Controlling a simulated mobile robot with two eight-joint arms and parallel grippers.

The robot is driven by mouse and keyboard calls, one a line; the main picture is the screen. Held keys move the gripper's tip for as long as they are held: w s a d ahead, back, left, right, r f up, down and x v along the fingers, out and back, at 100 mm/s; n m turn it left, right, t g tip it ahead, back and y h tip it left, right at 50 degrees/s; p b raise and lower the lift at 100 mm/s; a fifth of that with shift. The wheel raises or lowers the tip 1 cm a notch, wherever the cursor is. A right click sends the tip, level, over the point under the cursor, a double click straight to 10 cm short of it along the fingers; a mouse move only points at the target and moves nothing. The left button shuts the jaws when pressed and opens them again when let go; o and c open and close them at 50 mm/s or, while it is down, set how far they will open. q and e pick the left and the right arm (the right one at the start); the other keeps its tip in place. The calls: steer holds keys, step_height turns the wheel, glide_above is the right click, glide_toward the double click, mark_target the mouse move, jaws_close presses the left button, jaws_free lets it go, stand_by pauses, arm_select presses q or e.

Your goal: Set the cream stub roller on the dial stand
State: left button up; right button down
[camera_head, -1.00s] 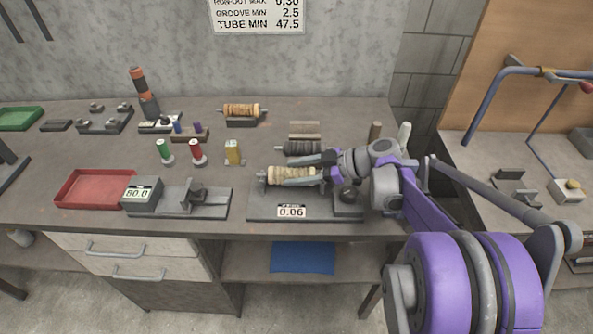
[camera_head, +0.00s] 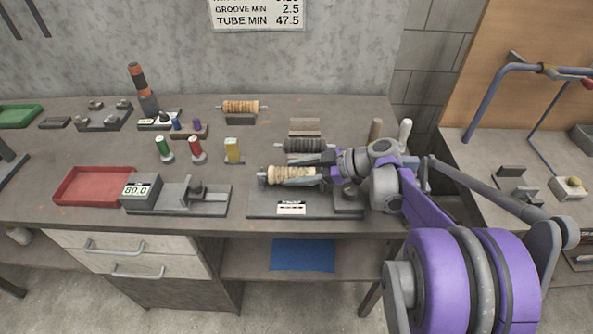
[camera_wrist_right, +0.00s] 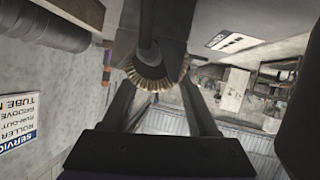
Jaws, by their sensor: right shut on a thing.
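The cream stub roller (camera_head: 290,173) lies level over the dial stand (camera_head: 262,209), its left end by the stand's left upright. My right gripper (camera_head: 304,172) is shut on it, with fingers along both sides from the right. I cannot tell whether the roller rests fully in the stand or is carried by the fingers. In the right wrist view the roller's frayed tan rim (camera_wrist_right: 153,83) shows between my fingertips (camera_wrist_right: 158,92); much of it is hidden. The stand's white display (camera_head: 291,208) shows small unreadable characters. My left gripper is not in view.
A dark roller (camera_head: 304,146) lies just behind the stand. Another cream roller (camera_head: 240,107) sits on a rest farther back. A gauge block reading 80.0 (camera_head: 141,190) and a red tray (camera_head: 92,187) are to the left.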

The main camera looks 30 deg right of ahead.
steer(key=shift+p, duration=0.4)
stand_by(0.8)
steer(key=shift+c, duration=0.4)
jaws_free()
steer(key=v, duration=1)
steer(key=shift+s+d+r, duration=0.15)
steer(key=shift+s+d, duration=0.1)
steer(key=shift+s, duration=0.05)
